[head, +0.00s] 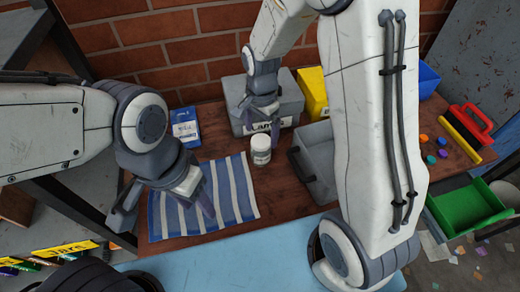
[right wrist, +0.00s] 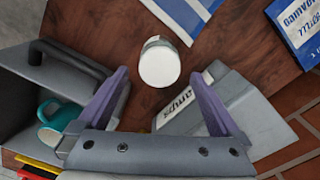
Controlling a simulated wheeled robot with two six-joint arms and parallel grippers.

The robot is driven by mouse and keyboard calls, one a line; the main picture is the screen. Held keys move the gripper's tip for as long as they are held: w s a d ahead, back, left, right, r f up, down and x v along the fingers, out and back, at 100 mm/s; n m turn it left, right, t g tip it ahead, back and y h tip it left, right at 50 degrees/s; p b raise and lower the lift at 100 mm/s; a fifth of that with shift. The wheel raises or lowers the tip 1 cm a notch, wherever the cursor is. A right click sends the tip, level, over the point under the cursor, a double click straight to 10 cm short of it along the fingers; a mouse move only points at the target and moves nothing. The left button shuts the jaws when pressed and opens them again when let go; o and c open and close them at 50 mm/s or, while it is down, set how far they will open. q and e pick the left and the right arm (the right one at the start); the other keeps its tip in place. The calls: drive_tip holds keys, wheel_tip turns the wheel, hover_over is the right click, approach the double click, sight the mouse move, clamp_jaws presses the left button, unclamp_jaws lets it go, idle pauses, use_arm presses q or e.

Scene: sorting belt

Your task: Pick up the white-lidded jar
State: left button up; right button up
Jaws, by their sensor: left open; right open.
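The white-lidded jar (head: 261,143) stands upright on the brown wooden table, just right of a blue-and-white striped cloth (head: 237,190). My left gripper (head: 163,214) is open and empty above the striped cloth, to the left of the jar.
A grey labelled box (head: 286,92) stands behind the jar, with a yellow box (head: 312,92) beside it. A grey open container with a dark handle (head: 315,178) is close at right. A blue box (head: 186,128) lies at left. My right arm hides part of the table.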

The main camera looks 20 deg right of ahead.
sight(261, 150)
wheel_tip(261, 150, down, 9)
drive_tip(key=shift+s+a+r, duration=0.1)
drive_tip(key=shift+r, duration=0.05)
drive_tip(key=c, duration=1.3)
drive_tip(key=shift+c, duration=0.2)
drive_tip(key=shift+r, duration=0.15)
